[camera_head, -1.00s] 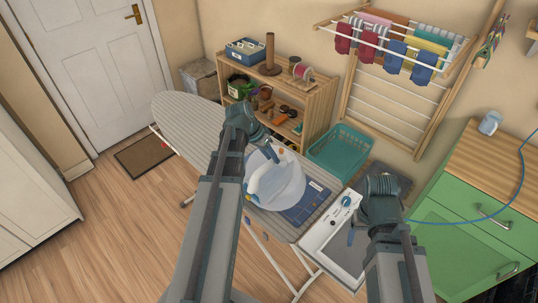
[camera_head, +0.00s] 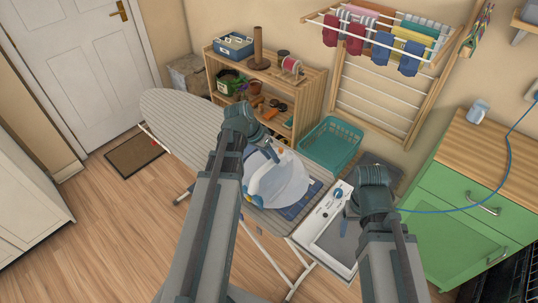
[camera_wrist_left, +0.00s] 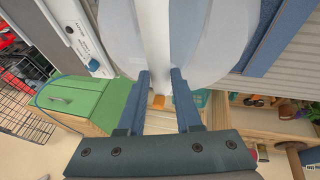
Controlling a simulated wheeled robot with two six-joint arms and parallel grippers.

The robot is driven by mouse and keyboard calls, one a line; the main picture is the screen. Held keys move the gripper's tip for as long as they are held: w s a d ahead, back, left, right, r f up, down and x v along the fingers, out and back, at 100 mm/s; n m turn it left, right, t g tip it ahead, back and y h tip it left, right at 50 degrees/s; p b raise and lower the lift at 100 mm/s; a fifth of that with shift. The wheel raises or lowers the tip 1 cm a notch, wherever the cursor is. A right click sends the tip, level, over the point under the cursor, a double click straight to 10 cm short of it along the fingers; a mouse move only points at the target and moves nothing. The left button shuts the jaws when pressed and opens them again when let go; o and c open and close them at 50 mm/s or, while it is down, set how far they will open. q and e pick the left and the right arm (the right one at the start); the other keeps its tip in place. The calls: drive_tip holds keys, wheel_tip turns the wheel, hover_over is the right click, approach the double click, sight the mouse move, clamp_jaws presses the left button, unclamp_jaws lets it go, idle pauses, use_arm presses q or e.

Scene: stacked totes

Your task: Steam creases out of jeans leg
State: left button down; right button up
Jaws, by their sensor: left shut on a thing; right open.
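My left gripper (camera_head: 268,152) is shut on the white handle of a large white and pale blue iron (camera_head: 282,182). The handle also shows between the fingers in the left wrist view (camera_wrist_left: 155,40). The iron is over the blue jeans leg (camera_head: 312,190) on the grey striped ironing board (camera_head: 180,110). The iron hides much of the denim; whether it touches the cloth is unclear. A strip of denim shows beside the iron in the wrist view (camera_wrist_left: 262,35). My right gripper (camera_head: 346,226) is open near a white unit with a blue knob (camera_head: 322,228); its fingertips are partly hidden.
A wooden shelf (camera_head: 300,75) and a teal basket (camera_head: 332,145) stand behind the board. A green cabinet (camera_head: 470,220) with a wooden top is at right. A blue cord (camera_head: 470,208) runs across it. A drying rack (camera_head: 385,40) hangs on the wall. Floor at left is open.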

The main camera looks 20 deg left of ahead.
use_arm(q)
drive_tip(key=shift+s+d+f, duration=0.1)
drive_tip(key=shift+s+d, duration=0.15)
drive_tip(key=shift+d, duration=0.5)
drive_tip(key=shift+s+d, duration=0.25)
drive_tip(key=shift+d, duration=0.65)
drive_tip(key=shift+s+d, duration=0.25)
drive_tip(key=shift+d, duration=0.55)
drive_tip(key=shift+s+d, duration=0.25)
drive_tip(key=shift+d, duration=0.65)
drive_tip(key=d, duration=0.1)
drive_tip(key=s+d, duration=0.1)
drive_tip(key=d, duration=0.1)
drive_tip(key=shift+s, duration=0.1)
